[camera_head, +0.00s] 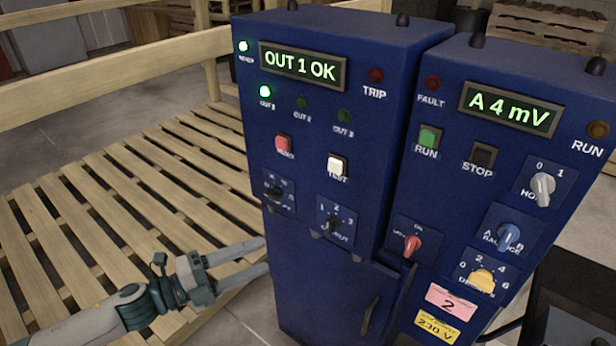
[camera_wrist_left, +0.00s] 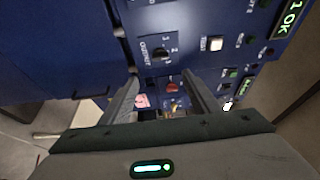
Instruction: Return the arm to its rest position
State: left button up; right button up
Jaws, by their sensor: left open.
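My left gripper (camera_head: 256,262) comes in from the lower left in the head view, beside the left face of the blue cabinet, over the slatted wood. Its two fingers are apart with nothing between them. In the left wrist view the same gripper (camera_wrist_left: 160,95) shows its two fingers spread, with cabinet controls seen beyond them. The left blue cabinet (camera_head: 325,290) has a display (camera_head: 302,66) reading "OUT 1 OK" and a lit green OUT 1 lamp (camera_head: 265,91). My right gripper is in neither view.
The right blue cabinet (camera_head: 400,200) has a display (camera_head: 508,107) reading "A 4 mV", a red knob (camera_head: 412,245), a blue knob (camera_head: 508,235) and a yellow knob (camera_head: 482,280). A slatted wooden platform (camera_head: 110,215) lies left, with a wooden rail (camera_head: 110,77) behind. Grey floor shows beyond.

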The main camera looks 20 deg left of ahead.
pick_arm(q)
jog(key=a+f+n+y, duration=0.3)
jog(key=a+f+n, duration=0.15)
jog(key=f, duration=0.55)
jog(key=a+f+n+y, duration=0.3)
jog(key=a+f+n, duration=0.15)
jog(key=f, duration=0.55)
jog(key=a+f+n+y, duration=0.4)
jog(key=a+f, duration=0.1)
jog(key=f, duration=0.5)
jog(key=s+f+n+g+y, duration=0.1)
jog(key=s+f+n+g, duration=0.1)
jog(key=s+f, duration=0.5)
jog(key=s+f+n+g+y, duration=0.1)
jog(key=s+f+n+g, duration=0.15)
jog(key=f, duration=0.85)
jog(key=s+d+f+n+g, duration=0.2)
jog(key=s+d+f, duration=0.3)
jog(key=s, duration=0.5)
jog(key=s+d+f+n+g, duration=0.2)
jog(key=s+d+f, duration=0.3)
jog(key=s+f, duration=0.3)
jog(key=s+d+f+n+g, duration=0.2)
jog(key=s+d+f, duration=0.3)
jog(key=s, duration=0.8)
jog(key=shift+s+d+f+n+g, duration=0.3)
jog(key=shift+s+f+n+g, duration=0.05)
jog(key=shift+f+g, duration=0.35)
